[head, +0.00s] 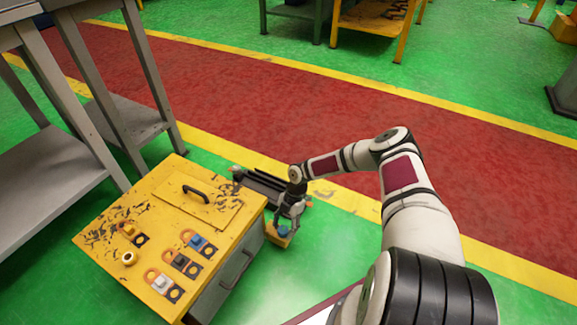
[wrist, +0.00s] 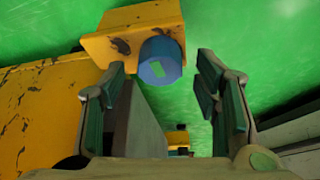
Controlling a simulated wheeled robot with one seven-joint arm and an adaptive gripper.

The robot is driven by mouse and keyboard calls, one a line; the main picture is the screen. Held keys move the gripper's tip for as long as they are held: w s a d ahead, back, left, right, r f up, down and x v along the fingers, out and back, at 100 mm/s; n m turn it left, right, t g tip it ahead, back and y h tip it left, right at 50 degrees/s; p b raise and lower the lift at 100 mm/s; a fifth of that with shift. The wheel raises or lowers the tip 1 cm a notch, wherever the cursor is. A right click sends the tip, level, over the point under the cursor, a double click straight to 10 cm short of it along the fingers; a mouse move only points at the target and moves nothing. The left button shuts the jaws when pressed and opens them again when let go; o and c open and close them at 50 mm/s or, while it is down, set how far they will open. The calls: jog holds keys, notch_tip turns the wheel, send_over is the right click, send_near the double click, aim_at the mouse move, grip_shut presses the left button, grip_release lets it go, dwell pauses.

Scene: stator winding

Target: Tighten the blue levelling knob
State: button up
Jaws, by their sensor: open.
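The blue levelling knob (wrist: 160,61) is a short blue cylinder with a small green patch on its face. It sits on a worn yellow bracket (wrist: 130,30) in the wrist view. In the head view the knob (head: 283,231) shows small beside the right side of the yellow cabinet. My gripper (wrist: 163,90) is open, with one finger on each side of the view. The knob appears between and beyond the fingertips, nearer the left one. I cannot tell whether a finger touches it. In the head view my gripper (head: 290,213) hangs just above the knob.
The yellow-topped cabinet (head: 150,215) stands left of my gripper, with a black handle (head: 196,194) and several coloured switches on top. A dark ribbed part (head: 262,186) lies behind it. Grey shelving (head: 50,170) stands at the left. Green floor is free in front.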

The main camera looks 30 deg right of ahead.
jog(key=shift+a+n+g, duration=0.1)
jog(key=shift+n+g, duration=0.3)
jog(key=shift+n, duration=0.6)
jog(key=p+v, duration=0.5)
jog(key=v, duration=1)
jog(key=s+a+r+m+h+p, duration=0.1)
jog(key=r, duration=0.8)
jog(key=s+a+r+m+h+p, duration=0.1)
jog(key=s+a+r+h+p, duration=0.1)
jog(key=r, duration=0.7)
jog(key=shift+s+m+g, duration=0.2)
jog(key=shift+m+g, duration=0.1)
jog(key=shift+m, duration=0.1)
jog(key=shift+r, duration=0.1)
